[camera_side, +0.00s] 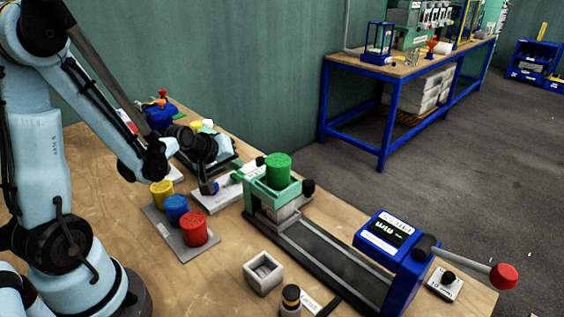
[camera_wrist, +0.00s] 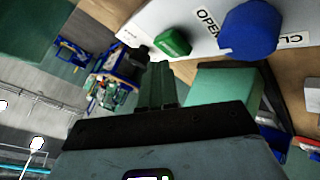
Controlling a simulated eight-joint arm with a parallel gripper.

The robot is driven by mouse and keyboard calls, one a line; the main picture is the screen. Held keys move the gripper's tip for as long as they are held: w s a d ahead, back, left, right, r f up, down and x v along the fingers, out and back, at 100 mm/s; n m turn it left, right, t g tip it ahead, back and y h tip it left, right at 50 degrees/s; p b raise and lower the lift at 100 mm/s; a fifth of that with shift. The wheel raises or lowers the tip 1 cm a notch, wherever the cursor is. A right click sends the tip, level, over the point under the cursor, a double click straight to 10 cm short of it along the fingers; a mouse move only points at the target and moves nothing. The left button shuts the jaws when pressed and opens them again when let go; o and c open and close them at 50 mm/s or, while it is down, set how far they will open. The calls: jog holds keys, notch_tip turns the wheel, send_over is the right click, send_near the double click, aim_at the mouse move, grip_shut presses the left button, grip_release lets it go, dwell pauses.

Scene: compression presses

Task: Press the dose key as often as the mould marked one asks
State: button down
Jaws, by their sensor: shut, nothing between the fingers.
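A white panel (camera_side: 219,191) lies under my black wrist, bearing a blue round knob (camera_wrist: 250,28) between the words OPEN and CL…, partly cut off. A small green key (camera_wrist: 173,41) sits on the same panel, left of the knob. My gripper (camera_wrist: 155,66) is shut and empty, its green fingertips just short of the green key in the picture; I cannot tell whether they touch. The press has a blue head (camera_side: 397,252) with a lit display (camera_side: 389,231), too small to read surely. A green cylinder (camera_side: 278,166) stands in its green holder (camera_side: 272,190). I cannot make out mould markings.
Yellow (camera_side: 162,193), blue (camera_side: 177,209) and red (camera_side: 194,229) cylinders stand on a grey plate. A red-knobbed lever (camera_side: 503,276) juts right. A blue bench (camera_side: 390,110) is behind.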

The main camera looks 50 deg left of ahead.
aim_at(235, 176)
jog(key=shift+r, duration=0.15)
jog(key=shift+r, duration=2.5)
jog(key=shift+r, duration=0.1)
dwell(0.9)
notch_tip(235, 176, up, 4)
jog(key=shift+f, duration=0.2)
jog(key=shift+f, duration=0.15)
jog(key=shift+f, duration=4.25)
jog(key=shift+f, duration=0.1)
jog(key=shift+f, duration=0.35)
